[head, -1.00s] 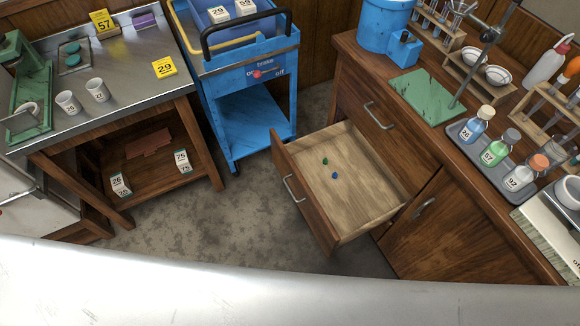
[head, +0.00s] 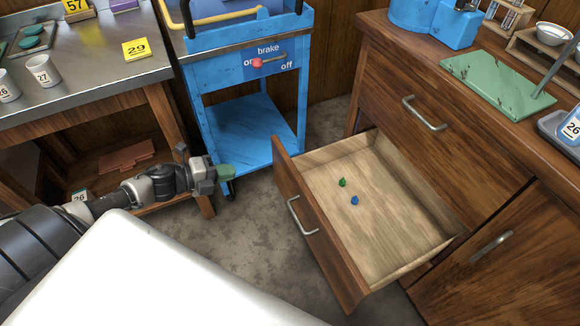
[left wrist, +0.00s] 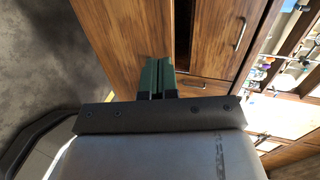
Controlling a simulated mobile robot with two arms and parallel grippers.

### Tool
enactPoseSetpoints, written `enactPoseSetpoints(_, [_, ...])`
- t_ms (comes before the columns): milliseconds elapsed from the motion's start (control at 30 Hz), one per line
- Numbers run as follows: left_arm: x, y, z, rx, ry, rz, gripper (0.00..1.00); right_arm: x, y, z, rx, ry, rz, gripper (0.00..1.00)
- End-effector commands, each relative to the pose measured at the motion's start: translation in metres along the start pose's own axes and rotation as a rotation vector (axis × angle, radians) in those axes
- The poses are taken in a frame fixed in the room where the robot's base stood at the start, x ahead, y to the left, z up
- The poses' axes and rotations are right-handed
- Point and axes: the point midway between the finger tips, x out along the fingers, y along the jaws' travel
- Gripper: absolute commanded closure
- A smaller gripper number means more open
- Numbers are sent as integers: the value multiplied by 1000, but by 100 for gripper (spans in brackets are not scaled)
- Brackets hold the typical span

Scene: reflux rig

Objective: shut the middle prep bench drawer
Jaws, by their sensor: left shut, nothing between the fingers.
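The prep bench drawer (head: 320,240) stands pulled well out, below a closed drawer (head: 415,130). Its wooden front has a metal bar handle (head: 300,215). A small green piece (head: 342,182) and a small blue piece (head: 354,200) lie on its floor. My left gripper (head: 228,172) is left of the drawer front, apart from it, with its green fingers shut and empty. The fingers also show in the left wrist view (left wrist: 157,75), before a wooden panel (left wrist: 120,35) that I cannot identify for certain. My right gripper is not in view.
A blue cart (head: 250,125) with a red brake lever (head: 257,63) stands behind my left gripper. A metal-topped table (head: 95,75) with cups is at the left. The bench (head: 480,45) bears a green mat (head: 497,82). Grey floor (head: 265,215) is free before the drawer.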

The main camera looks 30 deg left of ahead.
Motion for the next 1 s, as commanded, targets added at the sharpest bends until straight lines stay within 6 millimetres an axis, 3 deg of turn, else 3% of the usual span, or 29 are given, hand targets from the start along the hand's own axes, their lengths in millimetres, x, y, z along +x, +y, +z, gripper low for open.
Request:
enactPoseSetpoints(233, [18,-2,-1,14,13,-5,100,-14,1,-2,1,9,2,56])
enactPoseSetpoints(700, [101,-2,-2,12,9,-6,100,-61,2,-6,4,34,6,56])
enactPoseSetpoints(1000, [134,-13,-2,12,10,-3,100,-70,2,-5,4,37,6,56])
